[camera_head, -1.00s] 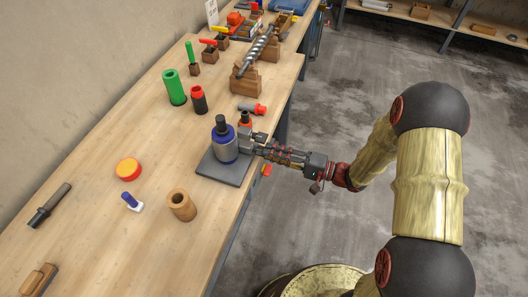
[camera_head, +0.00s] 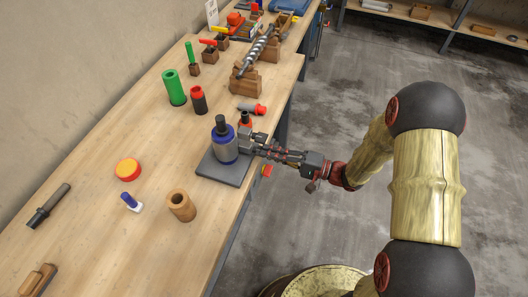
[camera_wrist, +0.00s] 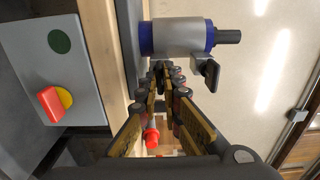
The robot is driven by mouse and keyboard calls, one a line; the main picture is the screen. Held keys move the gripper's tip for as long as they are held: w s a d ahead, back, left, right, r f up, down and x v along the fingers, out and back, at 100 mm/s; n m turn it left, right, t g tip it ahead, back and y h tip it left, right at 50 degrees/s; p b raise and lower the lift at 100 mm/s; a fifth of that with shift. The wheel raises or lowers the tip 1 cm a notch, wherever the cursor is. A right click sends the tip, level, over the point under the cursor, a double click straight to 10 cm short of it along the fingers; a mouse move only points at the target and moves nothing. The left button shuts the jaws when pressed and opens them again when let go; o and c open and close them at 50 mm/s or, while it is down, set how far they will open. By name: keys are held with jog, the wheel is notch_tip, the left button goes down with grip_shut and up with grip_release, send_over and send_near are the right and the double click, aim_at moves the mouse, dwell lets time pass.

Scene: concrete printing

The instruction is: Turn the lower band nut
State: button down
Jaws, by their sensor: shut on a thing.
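A grey cylinder with blue bands (camera_head: 222,147) and a dark spout on top stands upright on a dark square plate (camera_head: 222,173) at the table's right edge. In the wrist view the cylinder (camera_wrist: 180,37) lies sideways, its lower blue band (camera_wrist: 146,38) at the left. My gripper (camera_head: 250,147) reaches in from the right, beside the cylinder. Its fingertips (camera_wrist: 160,72) are closed together near the lower band, on a small part taken as the lower band nut, mostly hidden between them. A dark fitting (camera_wrist: 208,72) projects by the upper band, right of the fingers.
A red-topped piece (camera_head: 245,118) and a red-and-grey piece (camera_head: 252,108) lie close behind the cylinder. A wooden cup (camera_head: 181,205) stands in front of it. A panel with a red-and-yellow switch (camera_wrist: 56,103) is beside the table edge. The floor to the right is clear.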

jog(key=m+p, duration=0.4)
jog(key=m, duration=0.1)
jog(key=shift+f, duration=0.1)
dwell(0.3)
